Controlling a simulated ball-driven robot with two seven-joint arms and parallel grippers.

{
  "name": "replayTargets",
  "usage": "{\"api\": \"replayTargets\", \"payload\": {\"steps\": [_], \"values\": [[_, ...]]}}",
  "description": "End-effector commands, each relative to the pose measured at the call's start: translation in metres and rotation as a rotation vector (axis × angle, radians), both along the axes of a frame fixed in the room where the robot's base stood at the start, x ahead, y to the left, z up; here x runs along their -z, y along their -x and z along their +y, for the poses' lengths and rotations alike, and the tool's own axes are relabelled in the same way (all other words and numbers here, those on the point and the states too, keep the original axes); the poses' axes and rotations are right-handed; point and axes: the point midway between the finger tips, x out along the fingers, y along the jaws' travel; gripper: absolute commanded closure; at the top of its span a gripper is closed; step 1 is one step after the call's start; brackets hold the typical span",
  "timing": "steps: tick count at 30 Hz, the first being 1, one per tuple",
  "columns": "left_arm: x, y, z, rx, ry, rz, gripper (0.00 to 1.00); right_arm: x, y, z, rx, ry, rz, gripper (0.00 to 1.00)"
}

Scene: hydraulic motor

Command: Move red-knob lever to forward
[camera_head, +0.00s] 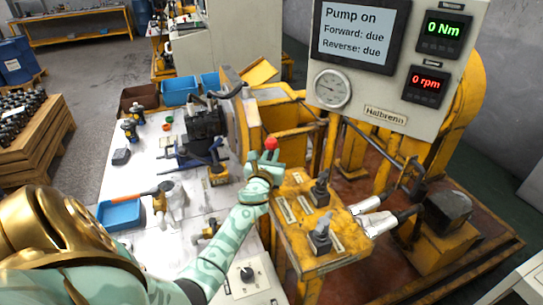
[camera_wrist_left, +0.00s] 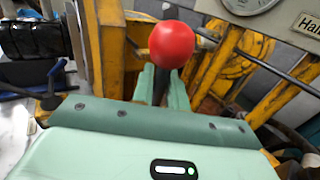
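The red-knob lever (camera_head: 271,143) stands at the far left end of the yellow valve block (camera_head: 318,238). Its red ball also shows large in the left wrist view (camera_wrist_left: 172,44), with the dark lever shaft below it. My left gripper (camera_head: 263,164) is at the lever, just below the red ball. In the left wrist view its two green fingers (camera_wrist_left: 162,88) stand on either side of the shaft, close to it. Whether they press on the shaft is not clear. My right gripper is not identifiable in either view.
The control panel (camera_head: 388,108) reads "Pump on", "Forward: due", "Reverse: due", 0 Nm and 0 rpm. The white bench (camera_head: 150,165) at left holds tools, blue bins and parts.

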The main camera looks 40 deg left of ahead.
Motion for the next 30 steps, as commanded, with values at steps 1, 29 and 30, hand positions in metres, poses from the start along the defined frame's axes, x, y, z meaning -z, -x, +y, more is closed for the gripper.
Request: {"api": "replayTargets", "payload": {"steps": [1, 29, 30], "values": [[0.000, 0.000, 0.000, 0.000, 0.000, 0.000, 0.99, 0.000, 0.000, 0.000, 0.000, 0.000, 0.001, 0.83], [0.013, -0.050, -0.027, 0.001, -0.210, 0.404, 1.00, -0.078, -0.013, -0.007, -0.004, 0.009, -0.033, 0.83], [0.014, -0.050, -0.027, 0.001, -0.210, 0.404, 1.00, -0.077, -0.013, -0.007, -0.004, 0.009, -0.033, 0.83]]}}
